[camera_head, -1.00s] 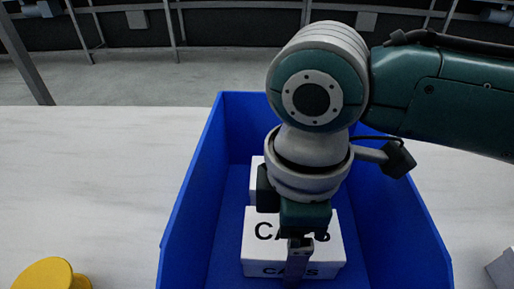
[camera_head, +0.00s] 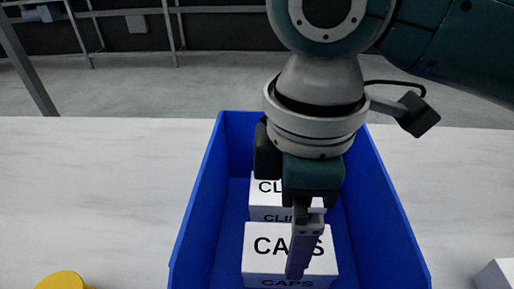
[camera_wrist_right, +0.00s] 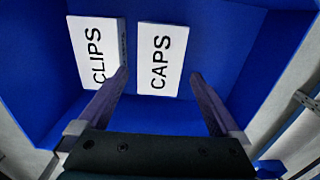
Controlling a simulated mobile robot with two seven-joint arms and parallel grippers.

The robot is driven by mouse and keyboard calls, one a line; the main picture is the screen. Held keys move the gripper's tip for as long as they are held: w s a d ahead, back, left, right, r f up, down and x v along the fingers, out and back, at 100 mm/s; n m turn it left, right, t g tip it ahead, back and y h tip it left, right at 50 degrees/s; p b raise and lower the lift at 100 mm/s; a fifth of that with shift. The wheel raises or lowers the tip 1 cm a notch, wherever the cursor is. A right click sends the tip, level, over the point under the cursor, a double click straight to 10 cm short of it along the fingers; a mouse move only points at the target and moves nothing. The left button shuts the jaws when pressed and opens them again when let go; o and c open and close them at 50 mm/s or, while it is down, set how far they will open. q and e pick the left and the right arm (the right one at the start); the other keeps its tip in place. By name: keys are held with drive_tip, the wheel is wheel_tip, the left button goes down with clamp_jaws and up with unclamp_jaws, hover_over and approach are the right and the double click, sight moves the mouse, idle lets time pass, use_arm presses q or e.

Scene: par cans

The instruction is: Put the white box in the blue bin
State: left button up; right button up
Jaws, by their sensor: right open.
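A white box labelled CAPS (camera_head: 262,262) lies in the blue bin (camera_head: 196,215). Another white box, labelled CLIPS (camera_head: 262,208), lies behind it in the bin. In the right wrist view, the CAPS box (camera_wrist_right: 160,80) and the CLIPS box (camera_wrist_right: 90,40) lie side by side on the blue floor. My right gripper (camera_head: 298,272) points down over the bin and partly covers the boxes in the head view. In the wrist view its fingers (camera_wrist_right: 165,75) are spread wide, with no box gripped. My left gripper is out of view.
Another white box (camera_head: 496,274) is cut off at the lower right on the pale table (camera_head: 90,190). A round yellow object (camera_head: 64,281) is at the lower left. The table left of the bin is mostly clear.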

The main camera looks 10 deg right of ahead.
drive_tip(key=shift+r+p, duration=0.45)
drive_tip(key=shift+r, duration=1.65)
